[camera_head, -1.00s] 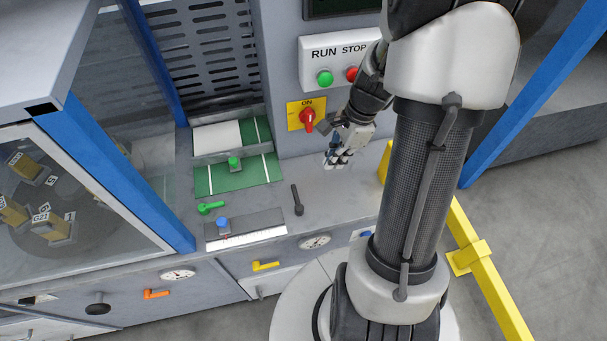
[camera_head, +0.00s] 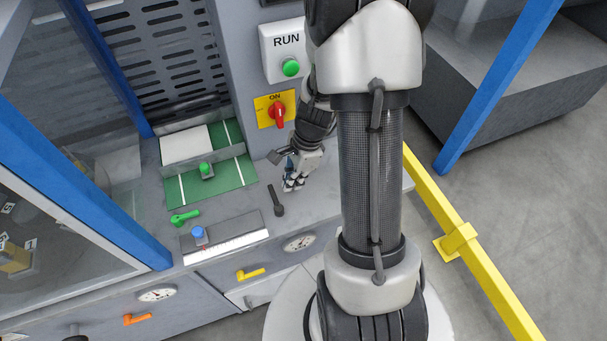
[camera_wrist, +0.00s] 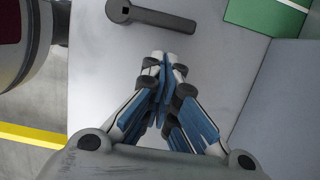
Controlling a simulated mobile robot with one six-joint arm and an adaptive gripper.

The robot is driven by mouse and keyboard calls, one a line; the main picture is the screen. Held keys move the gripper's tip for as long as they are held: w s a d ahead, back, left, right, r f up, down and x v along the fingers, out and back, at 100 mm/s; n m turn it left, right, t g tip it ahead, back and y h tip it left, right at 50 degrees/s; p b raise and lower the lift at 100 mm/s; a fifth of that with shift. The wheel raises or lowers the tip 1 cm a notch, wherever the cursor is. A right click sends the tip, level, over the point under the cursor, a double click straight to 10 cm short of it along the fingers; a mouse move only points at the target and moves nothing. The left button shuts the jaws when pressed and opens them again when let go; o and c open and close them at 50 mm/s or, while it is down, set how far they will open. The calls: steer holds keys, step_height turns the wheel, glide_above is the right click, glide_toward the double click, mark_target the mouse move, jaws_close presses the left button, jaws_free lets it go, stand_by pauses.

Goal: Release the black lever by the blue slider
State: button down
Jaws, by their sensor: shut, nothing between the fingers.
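The black lever (camera_head: 276,201) stands on the grey machine top, to the right of the blue slider (camera_head: 198,235). In the wrist view the black lever (camera_wrist: 150,16) lies just beyond my fingertips, with its round hub at the left and its arm pointing right. The blue slider sits on a grey plate with a white scale; it is not in the wrist view. My gripper (camera_head: 293,184) is above the machine top, just right of and slightly beyond the lever. Its fingers (camera_wrist: 164,58) are closed together, empty, and appear apart from the lever.
The red switch (camera_head: 278,113) and green RUN button (camera_head: 291,67) are on the panel behind my gripper. A yellow rail (camera_head: 470,240) runs at the right.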

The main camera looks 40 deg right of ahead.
steer(key=shift+w+a, duration=0.2)
steer(key=shift+a, duration=0.6)
